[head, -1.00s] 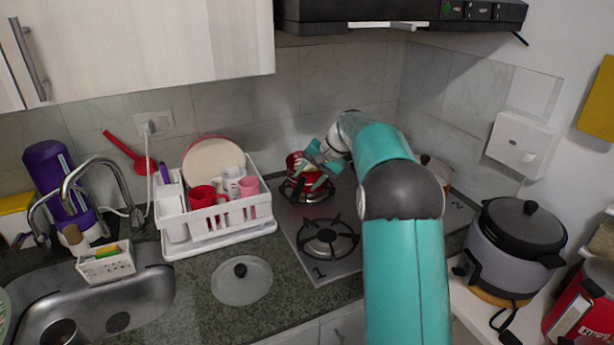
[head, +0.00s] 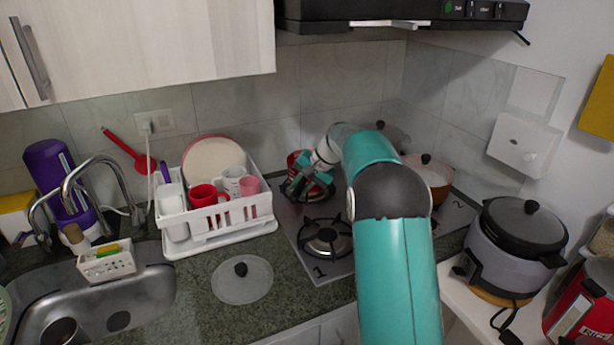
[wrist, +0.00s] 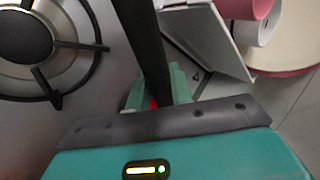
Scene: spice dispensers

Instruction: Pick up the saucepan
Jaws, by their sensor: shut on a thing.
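The red saucepan (head: 295,162) is at the back left burner of the hob in the head view, partly hidden behind my gripper and forearm. My gripper (head: 298,186) is down at its near side. In the wrist view a long black bar, which looks like the saucepan's handle (wrist: 146,40), runs down between my gripper's fingers (wrist: 157,90), and a little red shows there. The fingers are shut on this handle. I cannot tell whether the saucepan is clear of the burner.
A white dish rack (head: 215,225) with cups and plates stands close to the left. A front burner (head: 325,238) is empty. A brown pot (head: 430,180) is to the right. A glass lid (head: 243,281) lies on the counter. The range hood (head: 400,12) is overhead.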

